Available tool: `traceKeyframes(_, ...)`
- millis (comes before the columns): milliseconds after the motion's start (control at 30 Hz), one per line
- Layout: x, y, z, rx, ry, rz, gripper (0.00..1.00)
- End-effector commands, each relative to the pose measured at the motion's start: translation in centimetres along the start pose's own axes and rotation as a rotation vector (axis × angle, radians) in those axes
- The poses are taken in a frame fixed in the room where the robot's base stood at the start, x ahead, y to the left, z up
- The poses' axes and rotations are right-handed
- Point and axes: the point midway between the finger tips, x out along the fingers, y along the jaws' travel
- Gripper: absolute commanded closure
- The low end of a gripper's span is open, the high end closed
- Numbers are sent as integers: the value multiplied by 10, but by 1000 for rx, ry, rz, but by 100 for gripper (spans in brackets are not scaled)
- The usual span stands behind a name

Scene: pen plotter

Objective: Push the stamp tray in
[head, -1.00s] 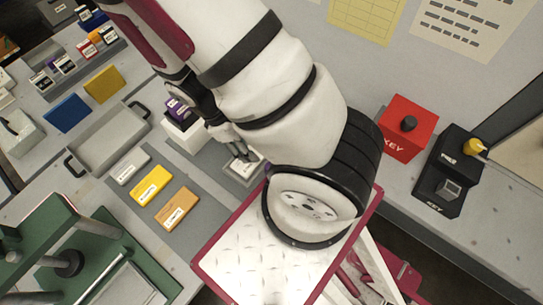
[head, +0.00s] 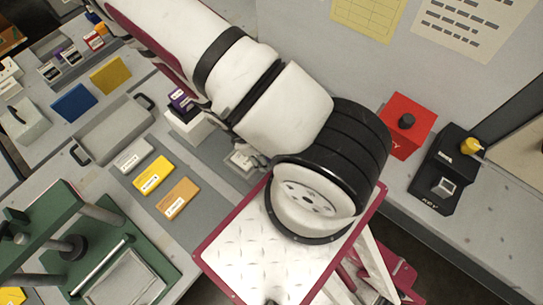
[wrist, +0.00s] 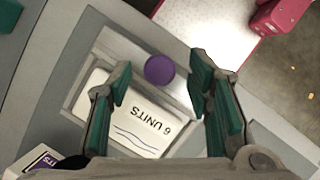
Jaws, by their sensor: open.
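A small grey tray (wrist: 113,47), seemingly the stamp tray, lies below my gripper in the wrist view. It holds a white piece marked "6 UNITS" (wrist: 138,128), and a round purple knob (wrist: 159,69) shows at its upper right edge. My gripper (wrist: 161,82) is open, with one green-padded finger on either side of the knob in the picture. I cannot tell whether the fingers touch anything. In the head view the tray (head: 241,163) shows only partly beside my arm, and my fingers are mostly hidden.
A larger grey tray with black handles (head: 98,137), yellow and orange blocks (head: 152,174), and a green press (head: 88,215) stand to the left. A red box (head: 405,128) and a black device (head: 447,170) are on the right. A white box with a purple top (head: 187,125) stands close to my arm.

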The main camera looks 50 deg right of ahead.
Motion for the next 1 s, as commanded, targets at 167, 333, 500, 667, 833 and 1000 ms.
traceKeyframes(167,18,0,1,0,-2,-1,54)
traceKeyframes(333,26,0,0,-1,0,0,54)
traceKeyframes(500,28,0,0,-1,1,0,54)
traceKeyframes(667,28,0,0,-1,1,0,58)
traceKeyframes(833,28,0,0,-1,0,0,97)
traceKeyframes(1000,28,0,0,-1,0,0,100)
